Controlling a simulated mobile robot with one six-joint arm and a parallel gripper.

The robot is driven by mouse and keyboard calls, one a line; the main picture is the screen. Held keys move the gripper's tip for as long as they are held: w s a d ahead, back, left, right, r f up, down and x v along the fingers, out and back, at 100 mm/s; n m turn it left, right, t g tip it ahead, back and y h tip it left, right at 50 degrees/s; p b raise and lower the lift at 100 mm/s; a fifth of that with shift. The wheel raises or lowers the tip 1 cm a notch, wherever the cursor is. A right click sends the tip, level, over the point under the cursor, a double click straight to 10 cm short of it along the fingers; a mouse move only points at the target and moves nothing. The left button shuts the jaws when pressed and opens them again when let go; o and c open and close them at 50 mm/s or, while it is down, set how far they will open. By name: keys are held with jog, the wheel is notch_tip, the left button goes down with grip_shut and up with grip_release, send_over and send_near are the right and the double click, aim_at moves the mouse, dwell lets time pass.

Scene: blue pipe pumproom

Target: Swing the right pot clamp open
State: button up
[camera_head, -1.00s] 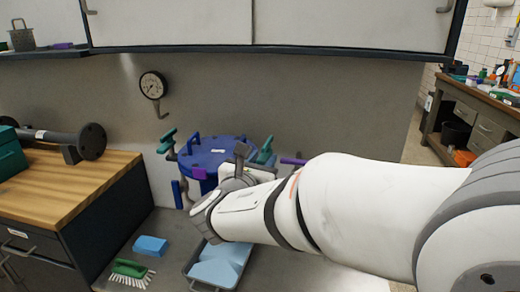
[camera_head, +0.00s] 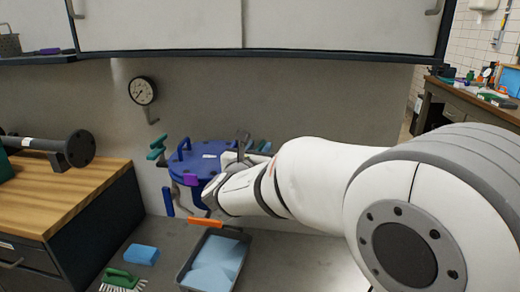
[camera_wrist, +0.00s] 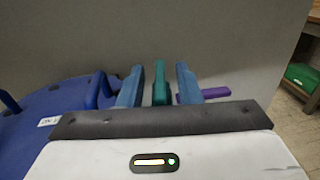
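The blue pot (camera_head: 205,157) stands against the back wall, with a green clamp handle (camera_head: 157,148) on its left side. The right pot clamp shows in the wrist view as an upright green handle (camera_wrist: 160,84). My gripper (camera_wrist: 159,86) is open, with its two blue-grey fingers on either side of this green handle. Narrow gaps show between the handle and both fingers, so it looks ungripped. In the head view my gripper (camera_head: 256,146) is at the pot's right side, and my arm hides much of that side.
A purple bar (camera_wrist: 205,94) sticks out right of the clamp. A grey tray (camera_head: 235,231) with blue contents, a blue sponge (camera_head: 142,255) and a green brush (camera_head: 121,280) lie in front. A wooden-topped cabinet (camera_head: 62,200) stands left, and a wall cabinet (camera_head: 170,22) hangs above.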

grip_shut()
jog(key=shift+f+b, duration=0.1)
jog(key=shift+b, duration=0.3)
jog(key=shift+d+n+y+b, duration=0.1)
jog(key=shift+n+y+b, duration=0.2)
jog(key=shift+y+b, duration=0.3)
jog(key=shift+n+t+y+b, duration=0.3)
jog(key=shift+n+y+b, duration=0.1)
jog(key=shift+n+y, duration=0.15)
jog(key=shift+o, duration=0.3)
grip_release()
jog(key=shift+s, duration=0.1)
